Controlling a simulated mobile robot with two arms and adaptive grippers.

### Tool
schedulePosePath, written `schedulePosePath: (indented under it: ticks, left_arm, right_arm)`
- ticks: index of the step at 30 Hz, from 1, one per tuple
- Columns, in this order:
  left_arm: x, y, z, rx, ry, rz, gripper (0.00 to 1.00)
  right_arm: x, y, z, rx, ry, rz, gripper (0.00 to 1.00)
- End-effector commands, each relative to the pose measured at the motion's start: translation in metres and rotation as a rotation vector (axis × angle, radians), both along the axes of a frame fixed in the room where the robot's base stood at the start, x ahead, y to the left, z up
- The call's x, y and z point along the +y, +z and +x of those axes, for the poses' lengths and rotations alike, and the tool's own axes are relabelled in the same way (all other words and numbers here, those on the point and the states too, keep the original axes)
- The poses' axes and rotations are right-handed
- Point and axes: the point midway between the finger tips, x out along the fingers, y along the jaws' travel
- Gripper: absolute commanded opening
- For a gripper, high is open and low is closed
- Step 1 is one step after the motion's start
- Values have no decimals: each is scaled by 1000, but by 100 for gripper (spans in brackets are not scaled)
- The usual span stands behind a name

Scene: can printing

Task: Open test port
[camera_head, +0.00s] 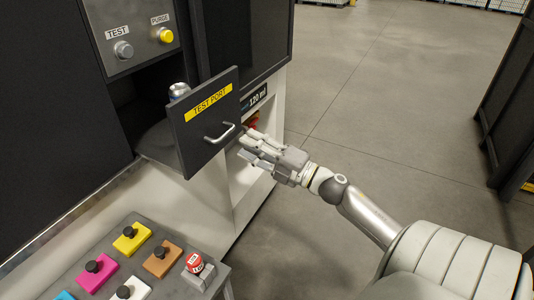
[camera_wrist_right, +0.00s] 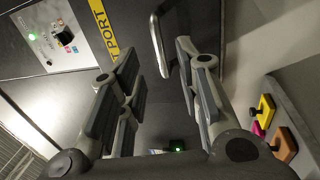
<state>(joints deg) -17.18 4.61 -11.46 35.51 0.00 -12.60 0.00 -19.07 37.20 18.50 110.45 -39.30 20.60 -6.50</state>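The test port (camera_head: 190,130) is a dark panel with a yellow "TEST PORT" label and a metal handle (camera_head: 220,134). It stands out from the machine front, with an open recess behind it. A silver can (camera_head: 179,89) shows partly above the panel; its lower part is hidden. My right gripper (camera_head: 248,147) is just right of the handle, its fingers apart and empty. In the right wrist view the handle (camera_wrist_right: 157,42) lies between the open fingers, closer to the right finger; I cannot tell whether they touch. My left gripper is out of view.
A control plate (camera_head: 130,35) carries a TEST knob and a yellow PURGE button. A button table (camera_head: 150,225) with several coloured blocks and a red button (camera_head: 194,262) stands at the front. A dark frame (camera_head: 510,100) is at the right; the floor between is clear.

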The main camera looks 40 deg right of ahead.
Motion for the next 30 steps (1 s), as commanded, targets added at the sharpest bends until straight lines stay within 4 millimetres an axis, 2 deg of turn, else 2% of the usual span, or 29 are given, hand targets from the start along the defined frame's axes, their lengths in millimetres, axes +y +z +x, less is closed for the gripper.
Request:
schedulePosePath:
  ticks: [3,10,30]
  left_arm:
    - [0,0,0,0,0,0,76]
    - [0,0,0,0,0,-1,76]
    - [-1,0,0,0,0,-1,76]
  right_arm:
    - [-6,-5,-18,3,0,2,32]
    - [-13,-8,-38,1,0,2,32]
    - [-15,-10,-41,2,-1,3,32]
